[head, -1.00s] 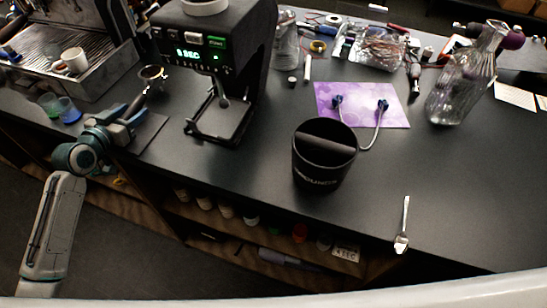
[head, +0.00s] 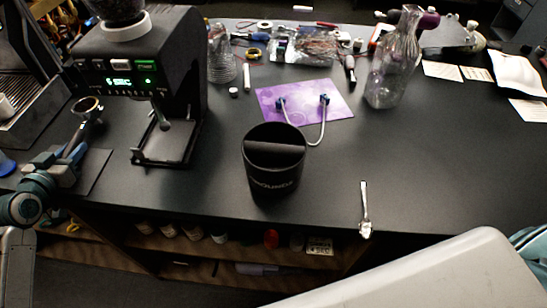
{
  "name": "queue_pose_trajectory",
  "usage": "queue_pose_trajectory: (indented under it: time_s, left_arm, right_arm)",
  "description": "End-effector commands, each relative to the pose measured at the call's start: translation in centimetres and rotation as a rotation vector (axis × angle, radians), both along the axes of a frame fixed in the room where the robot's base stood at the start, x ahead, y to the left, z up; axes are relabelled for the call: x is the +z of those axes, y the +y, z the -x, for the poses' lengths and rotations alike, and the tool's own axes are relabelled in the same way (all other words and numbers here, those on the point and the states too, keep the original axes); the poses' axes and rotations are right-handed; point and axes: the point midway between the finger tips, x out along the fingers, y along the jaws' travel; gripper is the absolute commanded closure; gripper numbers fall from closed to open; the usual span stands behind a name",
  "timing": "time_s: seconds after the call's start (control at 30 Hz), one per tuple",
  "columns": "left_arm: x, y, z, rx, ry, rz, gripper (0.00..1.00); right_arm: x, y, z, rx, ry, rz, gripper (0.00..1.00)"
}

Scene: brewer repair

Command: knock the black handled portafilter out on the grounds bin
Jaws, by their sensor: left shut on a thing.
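The portafilter (head: 88,107) is at the left of the head view, its metal basket ring raised and its dark handle running down into my left gripper (head: 73,152). My left gripper is shut on that handle, over the counter's left part, above a dark flat mat (head: 93,172). The fingers hide much of the handle. The black grounds bin (head: 273,182) stands upright near the counter's front edge, with a bar across its open top. It is well to the right of the portafilter, apart from it. My right gripper is not in view.
A black grinder (head: 140,75) stands between and behind the portafilter and bin. A purple sheet with a cable (head: 305,100) lies behind the bin, a glass carafe (head: 388,75) to its right. A spoon (head: 365,210) lies at the front edge. The counter right of the bin is mostly clear.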

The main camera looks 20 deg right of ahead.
Motion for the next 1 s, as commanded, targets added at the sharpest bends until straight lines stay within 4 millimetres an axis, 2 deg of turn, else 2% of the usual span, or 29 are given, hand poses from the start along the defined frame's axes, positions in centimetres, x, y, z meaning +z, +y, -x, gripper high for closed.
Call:
queue_pose_trajectory:
  time_s: [0.1,0.63,1.0]
  left_arm:
    - [1.4,0.0,0.0,0.0,-0.004,-0.001,1.0]
    - [5.5,0.0,0.0,0.0,-0.004,0.0,1.0]
    - [5.8,0.0,0.0,0.0,-0.004,0.0,1.0]
  right_arm:
    - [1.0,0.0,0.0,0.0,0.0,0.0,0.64]
    - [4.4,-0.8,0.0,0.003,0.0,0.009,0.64]
    - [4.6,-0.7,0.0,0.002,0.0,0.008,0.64]
